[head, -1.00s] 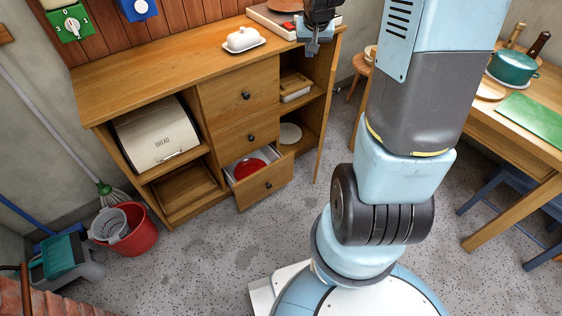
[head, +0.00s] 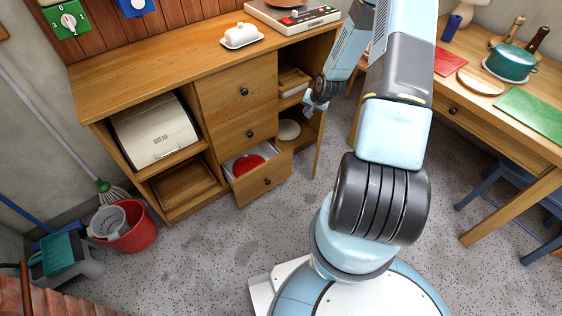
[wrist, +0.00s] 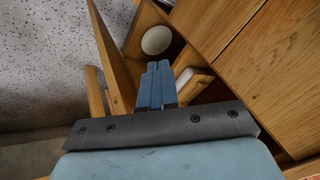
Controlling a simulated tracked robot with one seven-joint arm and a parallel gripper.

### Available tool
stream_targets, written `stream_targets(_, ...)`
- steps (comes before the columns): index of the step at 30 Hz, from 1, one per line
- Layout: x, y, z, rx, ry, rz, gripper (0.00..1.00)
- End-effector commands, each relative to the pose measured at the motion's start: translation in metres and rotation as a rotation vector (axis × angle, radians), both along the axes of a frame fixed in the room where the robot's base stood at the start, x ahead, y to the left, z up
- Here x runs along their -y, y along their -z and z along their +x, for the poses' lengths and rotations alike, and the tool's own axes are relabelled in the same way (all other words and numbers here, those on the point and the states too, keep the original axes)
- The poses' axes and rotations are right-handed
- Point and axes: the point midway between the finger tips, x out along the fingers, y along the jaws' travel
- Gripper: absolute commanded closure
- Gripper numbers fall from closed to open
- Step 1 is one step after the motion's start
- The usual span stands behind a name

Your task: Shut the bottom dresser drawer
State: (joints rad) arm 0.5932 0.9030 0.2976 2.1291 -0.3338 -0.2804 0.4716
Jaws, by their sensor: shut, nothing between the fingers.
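The wooden dresser (head: 100,85) stands against the wall in the head view. Its bottom drawer (head: 265,180) is pulled out, with a red round thing (head: 250,166) inside. The two drawers above it look closed. My gripper (head: 308,106) is at the dresser's right open compartment, above and to the right of the bottom drawer and apart from it. In the wrist view my gripper (wrist: 155,68) is shut and empty, its blue fingers together, pointing toward the open compartment. The bottom drawer cannot be made out in the wrist view.
An open cabinet door (head: 318,142) stands out right of the drawer; it also shows in the wrist view (wrist: 113,50). A white plate (wrist: 157,40) lies inside the compartment. A red bucket (head: 136,232) stands at left. The floor before the drawer is clear.

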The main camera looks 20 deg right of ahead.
Motion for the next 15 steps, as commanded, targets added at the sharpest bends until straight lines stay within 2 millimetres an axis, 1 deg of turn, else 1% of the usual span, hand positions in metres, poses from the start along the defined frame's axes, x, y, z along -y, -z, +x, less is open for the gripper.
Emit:
stream_targets(1,0.0,0.02,-0.003,0.0,0.02,0.029,1.0)
stream_targets(3,-0.002,0.043,-0.005,0.009,0.048,0.064,1.0)
stream_targets(8,-0.007,0.094,-0.014,0.031,0.12,0.149,1.0)
stream_targets(9,-0.009,0.106,-0.016,0.038,0.139,0.17,1.0)
stream_targets(15,-0.021,0.166,-0.032,0.069,0.244,0.28,1.0)
